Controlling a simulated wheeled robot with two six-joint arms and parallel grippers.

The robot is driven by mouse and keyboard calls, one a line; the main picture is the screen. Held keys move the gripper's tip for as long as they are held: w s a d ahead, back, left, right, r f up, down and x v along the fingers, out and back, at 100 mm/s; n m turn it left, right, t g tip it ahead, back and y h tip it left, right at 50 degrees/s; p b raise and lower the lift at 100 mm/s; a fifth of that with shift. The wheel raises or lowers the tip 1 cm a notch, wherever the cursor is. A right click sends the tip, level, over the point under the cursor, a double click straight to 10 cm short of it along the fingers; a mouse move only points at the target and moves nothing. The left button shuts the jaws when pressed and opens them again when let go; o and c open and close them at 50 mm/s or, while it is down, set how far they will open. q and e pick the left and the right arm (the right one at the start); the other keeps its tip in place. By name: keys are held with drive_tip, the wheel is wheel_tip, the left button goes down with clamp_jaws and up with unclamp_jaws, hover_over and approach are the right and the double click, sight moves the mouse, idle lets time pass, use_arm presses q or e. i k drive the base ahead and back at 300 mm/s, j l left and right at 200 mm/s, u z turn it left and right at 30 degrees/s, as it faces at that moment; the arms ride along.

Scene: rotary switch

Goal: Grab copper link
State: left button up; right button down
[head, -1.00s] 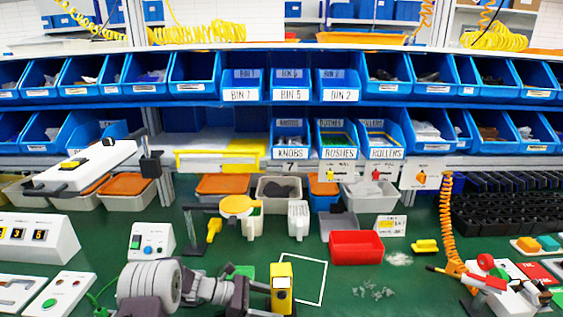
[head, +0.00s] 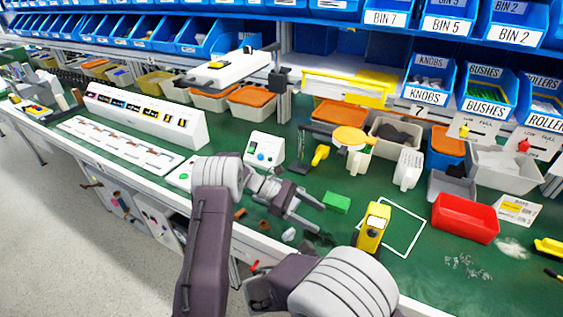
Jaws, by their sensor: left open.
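My left gripper (head: 320,219) is open and empty over the green bench, its two fingers pointing right. Two small copper-brown pieces lie near the bench's front edge, one (head: 240,214) just right of my left forearm and one (head: 264,225) below the gripper's body. Either may be the copper link; they are too small to tell. Both are apart from the fingers. Part of my right arm shows at the bottom, but its gripper cannot be made out.
A green block (head: 336,203) lies just beyond the fingertips. A yellow device (head: 374,228) stands right of them by a white outlined square. A white box with buttons (head: 264,149) stands behind the gripper. A red bin (head: 465,218) is at right.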

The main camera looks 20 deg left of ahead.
sight(240, 214)
drive_tip(key=u, duration=1.3)
